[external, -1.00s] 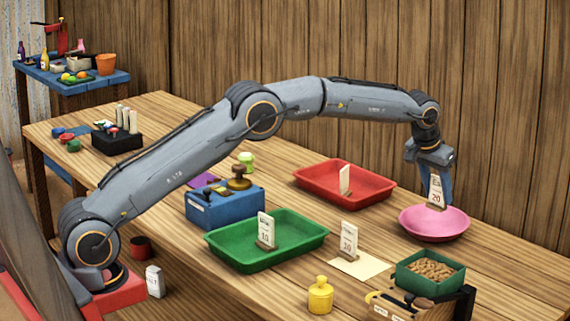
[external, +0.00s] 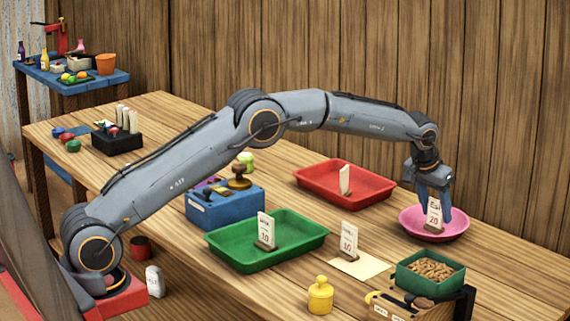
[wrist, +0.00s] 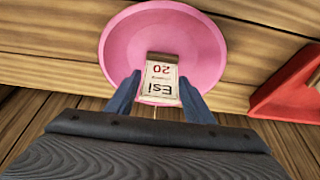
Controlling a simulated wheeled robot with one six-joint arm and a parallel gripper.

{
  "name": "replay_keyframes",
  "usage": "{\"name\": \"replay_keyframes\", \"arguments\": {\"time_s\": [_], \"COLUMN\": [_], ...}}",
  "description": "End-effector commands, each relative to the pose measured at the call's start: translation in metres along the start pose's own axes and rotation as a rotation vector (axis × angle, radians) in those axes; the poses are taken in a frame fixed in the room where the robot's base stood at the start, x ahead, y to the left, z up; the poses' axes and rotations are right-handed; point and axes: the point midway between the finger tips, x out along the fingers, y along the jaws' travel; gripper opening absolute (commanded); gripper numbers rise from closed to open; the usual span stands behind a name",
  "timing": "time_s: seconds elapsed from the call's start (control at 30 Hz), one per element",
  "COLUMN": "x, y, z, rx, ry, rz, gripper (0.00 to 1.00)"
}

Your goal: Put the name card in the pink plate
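The name card (external: 434,214), white with "Esi" and a red 20, stands in the pink plate (external: 459,228) at the right of the table. In the wrist view the card (wrist: 160,82) shows upside down, its brown base (wrist: 163,57) over the middle of the pink plate (wrist: 118,45). My gripper (external: 435,205) is low over the plate, with its blue fingers on either side of the card. In the wrist view my gripper (wrist: 159,77) looks open, with a small gap beside the card on the left. The card's contact with the plate is partly hidden.
A red tray (external: 310,187) is left of the plate, and a green tray (external: 225,252) holds another card. A third card (external: 349,239) stands on cream paper. A green box of brown pieces (external: 402,277) is just in front of the plate.

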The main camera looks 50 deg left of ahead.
Motion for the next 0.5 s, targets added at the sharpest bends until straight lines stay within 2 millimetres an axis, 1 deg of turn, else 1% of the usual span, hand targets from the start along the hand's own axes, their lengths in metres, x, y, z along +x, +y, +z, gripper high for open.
{"name": "replay_keyframes", "arguments": {"time_s": [0.03,0.07,0.5], "x": [-0.0001,-0.0001,-0.0002], "y": [0.0000,0.0000,0.0000], "z": [-0.0001,-0.0001,-0.0002], "rx": [0.000,0.000,0.000], "ry": [0.000,0.000,0.000], "rz": [0.000,0.000,0.000], "gripper": [0.57,0.62,0.62]}}
